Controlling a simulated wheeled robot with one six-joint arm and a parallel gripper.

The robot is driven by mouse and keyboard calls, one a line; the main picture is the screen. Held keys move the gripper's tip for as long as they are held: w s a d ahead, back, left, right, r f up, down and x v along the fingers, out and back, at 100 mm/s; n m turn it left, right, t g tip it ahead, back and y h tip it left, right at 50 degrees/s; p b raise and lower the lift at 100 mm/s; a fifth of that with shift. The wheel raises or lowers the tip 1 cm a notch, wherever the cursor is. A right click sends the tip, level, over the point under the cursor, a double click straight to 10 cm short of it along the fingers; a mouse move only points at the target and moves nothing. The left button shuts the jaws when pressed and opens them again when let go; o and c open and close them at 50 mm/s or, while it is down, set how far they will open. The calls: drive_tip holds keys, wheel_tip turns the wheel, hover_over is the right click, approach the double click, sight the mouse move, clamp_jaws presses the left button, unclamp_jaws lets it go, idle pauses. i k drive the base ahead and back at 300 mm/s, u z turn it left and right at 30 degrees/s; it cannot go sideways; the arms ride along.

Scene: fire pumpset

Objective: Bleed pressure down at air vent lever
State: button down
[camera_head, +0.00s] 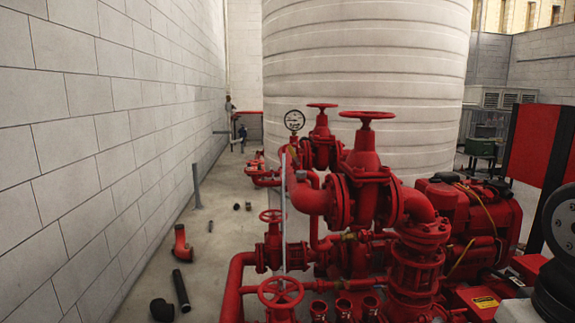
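The red pumpset (368,195) stands right of centre, with thick pipes, flanges and handwheels. A round white pressure gauge (294,120) sits on top of its pipework; its reading is too small to tell. A small brass-coloured fitting (350,236) shows low among the pipes. I cannot tell whether it is the air vent lever, and no lever is clearly identifiable. A thin pale upright rod (284,210) stands in front of the left pipes. My gripper is not in view.
A white block wall (100,120) runs along the left, and a large pale ribbed tank (365,60) stands behind. Loose on the left floor are a red elbow (181,243), a black pipe (181,290) and a black elbow (161,310). Handwheels (281,293) project at the front.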

sight(290, 149)
drive_tip(key=z, duration=0.1)
drive_tip(key=k, duration=0.4)
drive_tip(key=u, duration=0.8)
drive_tip(key=i, duration=1.5)
drive_tip(key=z, duration=0.45)
